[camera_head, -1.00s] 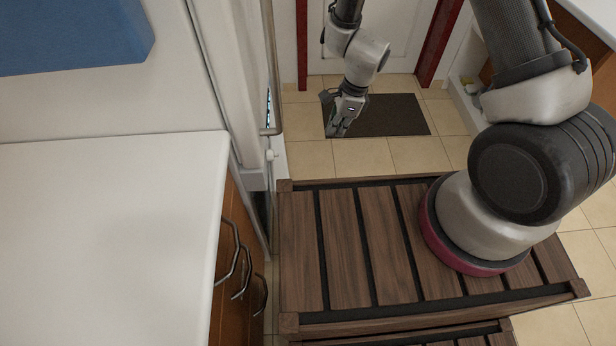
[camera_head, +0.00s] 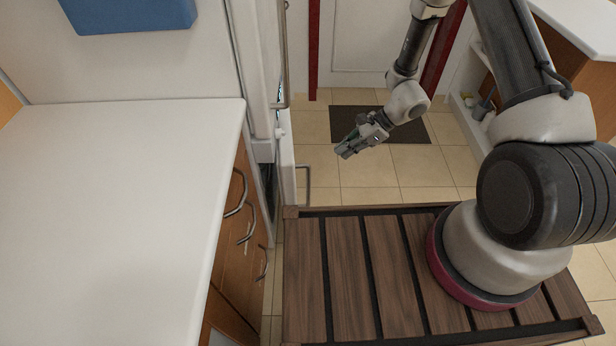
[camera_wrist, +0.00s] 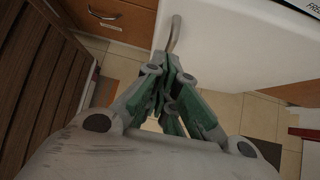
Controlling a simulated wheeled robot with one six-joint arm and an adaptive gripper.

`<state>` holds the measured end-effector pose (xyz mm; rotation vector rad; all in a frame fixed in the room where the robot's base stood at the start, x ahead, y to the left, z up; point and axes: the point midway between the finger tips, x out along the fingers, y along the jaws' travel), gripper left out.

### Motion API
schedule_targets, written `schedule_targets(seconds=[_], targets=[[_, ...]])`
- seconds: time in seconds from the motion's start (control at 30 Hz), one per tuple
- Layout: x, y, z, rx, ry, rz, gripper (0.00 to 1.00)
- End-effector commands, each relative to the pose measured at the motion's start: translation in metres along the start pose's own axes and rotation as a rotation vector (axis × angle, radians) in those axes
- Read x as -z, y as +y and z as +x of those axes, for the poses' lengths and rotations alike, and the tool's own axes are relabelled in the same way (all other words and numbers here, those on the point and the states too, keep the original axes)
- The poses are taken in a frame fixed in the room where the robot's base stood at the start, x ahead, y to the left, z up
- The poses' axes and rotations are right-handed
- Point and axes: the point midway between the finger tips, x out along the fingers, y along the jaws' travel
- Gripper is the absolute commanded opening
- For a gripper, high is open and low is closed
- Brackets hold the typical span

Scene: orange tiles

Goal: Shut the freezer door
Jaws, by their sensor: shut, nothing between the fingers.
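The white freezer door (camera_head: 287,165) stands ajar at the lower part of the tall white fridge, seen nearly edge-on in the head view. Its metal handle (camera_head: 306,178) sticks out to the right. My gripper (camera_head: 344,153) is shut and empty, to the right of the handle and apart from it in the picture, pointing left. I cannot tell whether the fingers touch the door.
A white counter (camera_head: 120,200) with wooden drawers (camera_head: 240,240) stands at left. The fridge's upper handle (camera_head: 284,55) is above the freezer door. A dark mat (camera_head: 385,122) lies on the tiled floor. Another counter (camera_head: 575,35) is at right.

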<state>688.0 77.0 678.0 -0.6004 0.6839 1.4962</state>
Motion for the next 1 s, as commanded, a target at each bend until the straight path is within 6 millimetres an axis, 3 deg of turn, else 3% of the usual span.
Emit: schedule_targets(seconds=[0.2, 0.33, 0.8, 1.0], targets=[[-0.009, 0.002, 0.002, -0.007, -0.035, -0.085, 0.0], [-0.009, 0.003, 0.014, -0.01, -0.034, -0.092, 0.0], [-0.015, 0.004, 0.106, -0.009, -0.032, -0.093, 0.0], [-0.035, 0.006, 0.123, -0.009, -0.032, -0.091, 0.0]])
